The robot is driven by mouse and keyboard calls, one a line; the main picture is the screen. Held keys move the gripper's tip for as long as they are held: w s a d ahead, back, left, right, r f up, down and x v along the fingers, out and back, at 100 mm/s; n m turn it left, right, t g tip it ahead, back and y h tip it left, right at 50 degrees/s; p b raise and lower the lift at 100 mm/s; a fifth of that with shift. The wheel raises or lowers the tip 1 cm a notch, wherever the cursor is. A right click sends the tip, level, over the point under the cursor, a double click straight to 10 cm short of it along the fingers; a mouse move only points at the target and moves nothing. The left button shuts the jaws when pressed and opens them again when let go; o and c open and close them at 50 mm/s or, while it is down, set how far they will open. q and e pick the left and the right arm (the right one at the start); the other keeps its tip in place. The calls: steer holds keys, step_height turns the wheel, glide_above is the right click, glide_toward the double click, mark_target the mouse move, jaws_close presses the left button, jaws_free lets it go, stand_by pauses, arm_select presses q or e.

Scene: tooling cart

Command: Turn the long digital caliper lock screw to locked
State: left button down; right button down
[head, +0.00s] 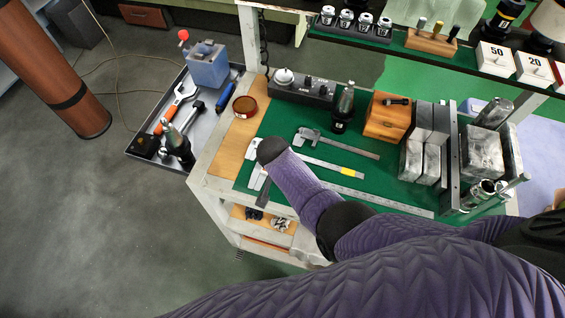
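Three calipers lie side by side on the green mat (375,140) of the cart top. The small one (310,136) at the back shows whole. A middle one (325,164) has a yellow patch on its beam. The front one has the longest reach; its beam (405,207) runs out to the right. My purple forearm crosses the front two and hides their middle parts. Pale jaw parts (256,152) show left of the forearm's dark end. The long caliper's slider, display and lock screw are not visible.
Metal blocks (420,157) stand on the right. A round amber dish (245,106) sits at the left edge. A grey tool tray (212,122) hangs left.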

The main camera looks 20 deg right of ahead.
steer(key=shift+m, duration=0.3)
steer(key=c, duration=0.8)
jaws_free()
steer(key=shift+r, duration=0.1)
steer(key=p+v, duration=0.9)
steer(key=p, duration=0.1)
steer(key=shift+r+p, duration=0.35)
steer(key=shift+p, duration=0.05)
steer(key=shift+a, duration=0.15)
